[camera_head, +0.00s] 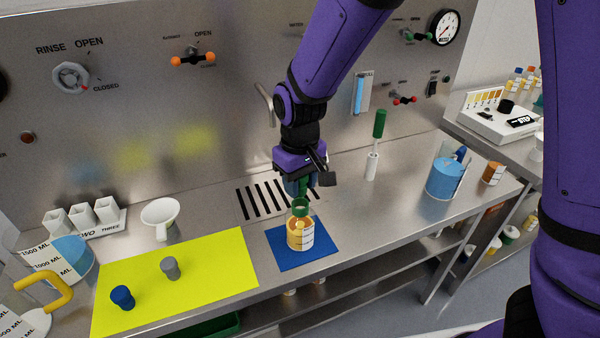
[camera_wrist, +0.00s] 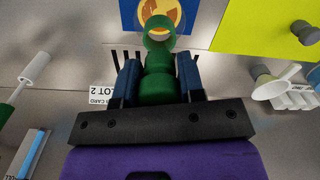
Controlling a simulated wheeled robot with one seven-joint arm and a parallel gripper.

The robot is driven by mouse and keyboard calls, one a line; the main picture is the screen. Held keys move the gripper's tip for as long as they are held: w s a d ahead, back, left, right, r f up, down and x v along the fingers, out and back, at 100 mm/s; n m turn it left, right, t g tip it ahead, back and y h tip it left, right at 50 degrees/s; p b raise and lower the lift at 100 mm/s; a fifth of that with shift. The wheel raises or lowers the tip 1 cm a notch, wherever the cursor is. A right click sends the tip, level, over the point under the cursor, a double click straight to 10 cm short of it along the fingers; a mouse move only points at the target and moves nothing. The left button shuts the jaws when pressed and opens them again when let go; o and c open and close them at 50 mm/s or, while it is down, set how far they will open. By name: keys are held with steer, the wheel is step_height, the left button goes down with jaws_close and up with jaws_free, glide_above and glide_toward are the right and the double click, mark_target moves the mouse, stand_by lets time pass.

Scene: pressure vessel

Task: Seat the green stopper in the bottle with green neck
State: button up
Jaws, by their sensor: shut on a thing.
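The bottle with green neck (camera_head: 300,236) stands upright on a blue mat (camera_head: 322,252), with amber contents and a white scale label. Its open green neck (camera_wrist: 160,32) shows at the top of the wrist view. My gripper (camera_head: 302,190) points down just above the bottle. In the wrist view my gripper (camera_wrist: 158,76) is shut on the green stopper (camera_wrist: 158,88), which sits between the two blue finger pads. The stopper's free end faces the neck and appears close to it. I cannot tell whether they touch. In the head view the fingers mostly hide the stopper.
A yellow mat (camera_head: 215,262) at left holds a blue stopper (camera_head: 122,297) and a grey stopper (camera_head: 170,268). A white funnel (camera_head: 160,217) stands behind it. A green-handled tool (camera_head: 379,125) and a beaker of blue liquid (camera_head: 445,178) stand to the right. The steel panel is close behind.

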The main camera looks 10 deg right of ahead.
mark_target(300, 195)
steer(key=shift+f, duration=0.9)
steer(key=shift+f, duration=1)
stand_by(1.4)
steer(key=o, duration=1)
step_height(300, 195, up, 11)
steer(key=shift+f, duration=0.1)
steer(key=shift+d, duration=0.1)
